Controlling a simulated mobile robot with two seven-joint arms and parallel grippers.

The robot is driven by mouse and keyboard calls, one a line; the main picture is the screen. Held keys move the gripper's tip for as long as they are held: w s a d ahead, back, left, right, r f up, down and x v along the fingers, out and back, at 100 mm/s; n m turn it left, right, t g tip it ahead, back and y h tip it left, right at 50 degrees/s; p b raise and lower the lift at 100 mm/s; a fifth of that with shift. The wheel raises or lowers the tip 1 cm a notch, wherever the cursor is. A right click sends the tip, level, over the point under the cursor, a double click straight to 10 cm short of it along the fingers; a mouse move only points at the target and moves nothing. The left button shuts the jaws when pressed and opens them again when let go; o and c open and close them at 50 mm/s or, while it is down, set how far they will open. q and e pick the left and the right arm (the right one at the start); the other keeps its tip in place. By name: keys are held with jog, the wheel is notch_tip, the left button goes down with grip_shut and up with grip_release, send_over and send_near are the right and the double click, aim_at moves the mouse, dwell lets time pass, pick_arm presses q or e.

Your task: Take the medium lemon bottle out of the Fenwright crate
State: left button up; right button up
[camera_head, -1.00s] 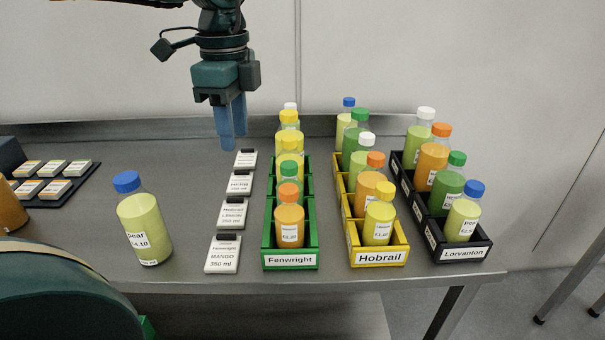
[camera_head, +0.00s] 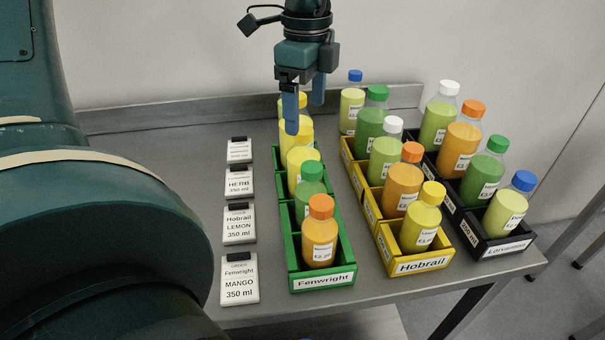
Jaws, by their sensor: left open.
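The green Fenwright crate (camera_head: 290,262) holds a single row of bottles. An orange bottle with an orange cap (camera_head: 319,242) is at its front, with a green-capped bottle (camera_head: 310,190) behind it. Further back are yellow bottles with yellow caps, the nearer one (camera_head: 301,158) close behind the green-capped bottle. I cannot tell for sure which yellow one is the medium lemon. My left gripper (camera_head: 305,110) is open, pointing down over the back of this crate. Its blue fingers hide part of the rear yellow bottles; contact cannot be judged. My right gripper is not in view.
The yellow Hobrail crate (camera_head: 387,252) and black Lorvanton crate (camera_head: 487,247), both full of bottles, stand close on the right. Several label cards, such as the mango card (camera_head: 239,281), line the left side. A wall rises behind the table.

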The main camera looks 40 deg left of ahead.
aim_at(306, 130)
pick_arm(q)
notch_tip(306, 130, down, 4)
jog(key=shift+w+r, duration=0.15)
jog(key=shift+r, duration=0.1)
jog(key=shift+f, duration=0.55)
jog(key=f, duration=0.3)
jog(key=f+p, duration=0.1)
jog(key=shift+s+a+f, duration=0.1)
jog(key=shift+s+f, duration=0.05)
jog(key=shift+s, duration=0.1)
jog(key=c, duration=1.8)
jog(key=shift+o, duration=0.2)
